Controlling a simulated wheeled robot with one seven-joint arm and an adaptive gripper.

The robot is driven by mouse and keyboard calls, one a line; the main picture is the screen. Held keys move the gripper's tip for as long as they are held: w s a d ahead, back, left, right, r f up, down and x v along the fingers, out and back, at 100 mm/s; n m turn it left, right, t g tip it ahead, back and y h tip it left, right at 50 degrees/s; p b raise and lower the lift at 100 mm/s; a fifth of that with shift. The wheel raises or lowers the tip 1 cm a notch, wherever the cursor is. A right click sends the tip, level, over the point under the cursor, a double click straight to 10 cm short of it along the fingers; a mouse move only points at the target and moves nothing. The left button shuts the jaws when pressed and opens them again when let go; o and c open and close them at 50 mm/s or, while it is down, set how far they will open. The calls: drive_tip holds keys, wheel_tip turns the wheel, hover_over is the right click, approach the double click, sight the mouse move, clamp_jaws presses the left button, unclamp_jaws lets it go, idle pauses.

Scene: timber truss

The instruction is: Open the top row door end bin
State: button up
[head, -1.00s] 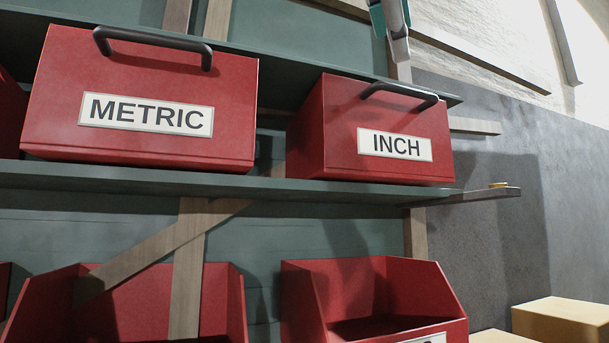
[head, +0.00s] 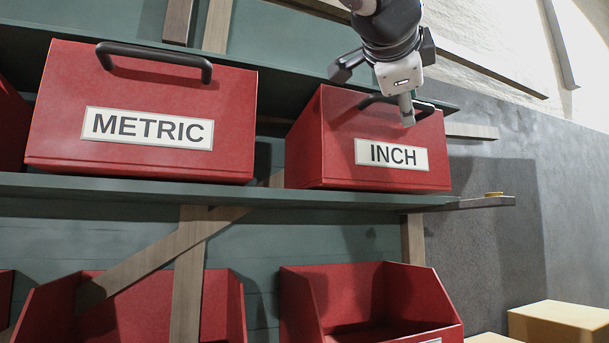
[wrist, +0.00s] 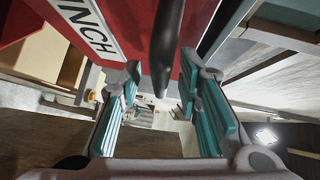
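The red bin labelled INCH (head: 345,160) stands closed at the right end of the upper shelf, with a black bar handle (head: 427,111) along its upper front. My gripper (head: 405,112) is in front of this handle and hides its middle. In the wrist view my gripper (wrist: 160,65) is open, with its teal-padded fingers spread apart. The dark handle (wrist: 167,40) shows in the gap between them. The INCH bin's red front (wrist: 125,20) fills the top left there. I cannot tell whether the fingers touch the handle.
A closed red METRIC bin (head: 150,165) stands to the left on the same shelf (head: 250,190). Open red bins (head: 365,295) sit below. Yellowish boxes (head: 560,322) stand at the lower right.

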clamp_jaws()
